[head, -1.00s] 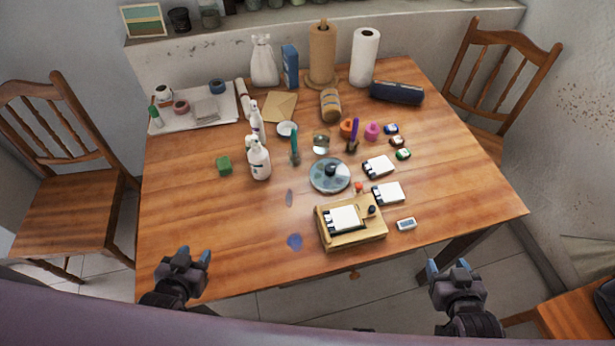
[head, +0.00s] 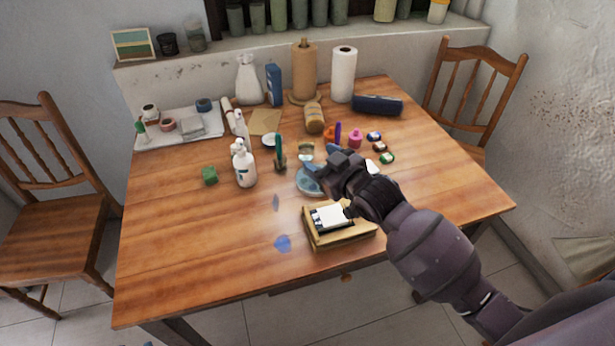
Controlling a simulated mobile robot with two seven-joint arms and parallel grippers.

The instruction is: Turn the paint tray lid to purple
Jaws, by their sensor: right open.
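The round paint tray (head: 307,184) lies on the wooden table (head: 200,260), with only the left part of its blue-grey lid showing. My right gripper (head: 325,163) reaches in from the right and is open above the tray. It hides the tray's middle and right side, including the dark knob and most of the colours. I cannot tell whether the fingers touch the knob. My left gripper is out of view.
A wooden box with a white pad (head: 332,217) stands just in front of the tray. A green brush holder (head: 279,155) and white spray bottle (head: 244,167) stand to its left. Small paint pots (head: 387,158) lie to the right. The table's front left is clear.

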